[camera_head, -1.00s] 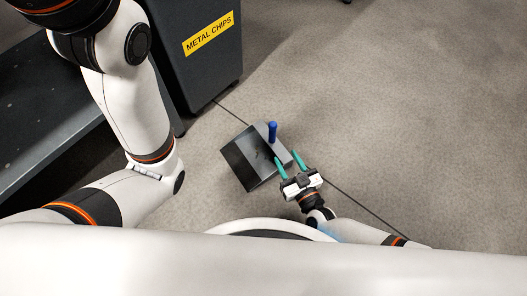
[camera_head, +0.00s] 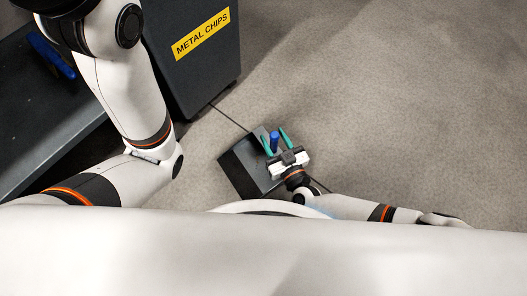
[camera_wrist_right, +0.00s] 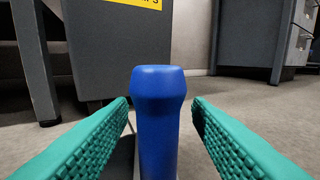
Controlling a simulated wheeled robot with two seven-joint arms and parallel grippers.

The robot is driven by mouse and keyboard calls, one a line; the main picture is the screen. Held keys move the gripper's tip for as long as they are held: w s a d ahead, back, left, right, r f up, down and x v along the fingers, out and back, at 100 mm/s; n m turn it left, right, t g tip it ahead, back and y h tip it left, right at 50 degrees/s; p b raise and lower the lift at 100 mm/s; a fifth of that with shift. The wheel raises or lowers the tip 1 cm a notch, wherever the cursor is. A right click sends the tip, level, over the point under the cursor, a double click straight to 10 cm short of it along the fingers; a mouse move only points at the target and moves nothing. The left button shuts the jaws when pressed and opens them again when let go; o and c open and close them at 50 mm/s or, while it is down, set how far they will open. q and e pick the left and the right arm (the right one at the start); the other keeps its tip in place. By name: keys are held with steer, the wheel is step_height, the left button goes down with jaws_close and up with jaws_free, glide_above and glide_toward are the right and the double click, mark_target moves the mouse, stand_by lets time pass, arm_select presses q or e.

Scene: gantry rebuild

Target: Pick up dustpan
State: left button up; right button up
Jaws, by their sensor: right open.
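The dark dustpan (camera_head: 243,168) lies on the floor in the head view, with its blue handle (camera_head: 274,139) standing upright. My right gripper (camera_head: 275,141) is open, with its green fingers on either side of the handle. In the right wrist view the blue handle (camera_wrist_right: 159,120) stands between the two open fingers, with a visible gap on each side. Most of the pan is hidden there. My left arm comes in at the left of the head view, but its gripper is not in view.
A dark bin with a yellow METAL CHIPS label (camera_head: 201,34) stands on the floor beyond the dustpan. A dark bench or shelf (camera_head: 40,125) is at the left, with a blue object (camera_head: 52,55) on it. The floor to the right is clear.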

steer(key=shift+a, duration=0.1)
steer(key=shift+c, duration=0.4)
steer(key=c, duration=0.9)
steer(key=shift+r, duration=0.15)
jaws_close()
